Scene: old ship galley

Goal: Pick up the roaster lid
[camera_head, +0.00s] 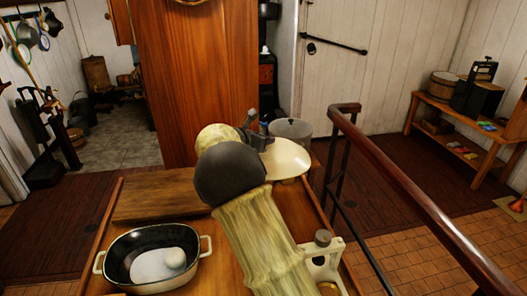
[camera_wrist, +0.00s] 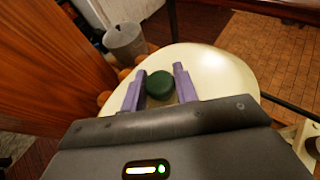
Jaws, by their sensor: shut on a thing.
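The roaster lid (camera_wrist: 205,65) is a cream oval with a round dark green knob (camera_wrist: 159,85). My gripper (camera_wrist: 158,88) has its two purple fingers on either side of the knob, shut on it. In the head view the lid (camera_head: 288,160) shows at the far right end of the wooden table, partly behind my arm. My gripper (camera_head: 258,134) is mostly hidden there by my arm. I cannot tell how far the lid is above the table. The open roaster (camera_head: 121,246), cream outside and dark inside, stands at the front left with a pale round object in it.
A wooden board (camera_head: 155,200) lies behind the roaster. A grey metal bucket (camera_head: 291,130) stands beyond the lid. A wooden handrail (camera_head: 415,200) runs along the right. A wooden panel (camera_head: 195,80) rises behind the table. Brown round things (camera_wrist: 140,60) show beside the lid.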

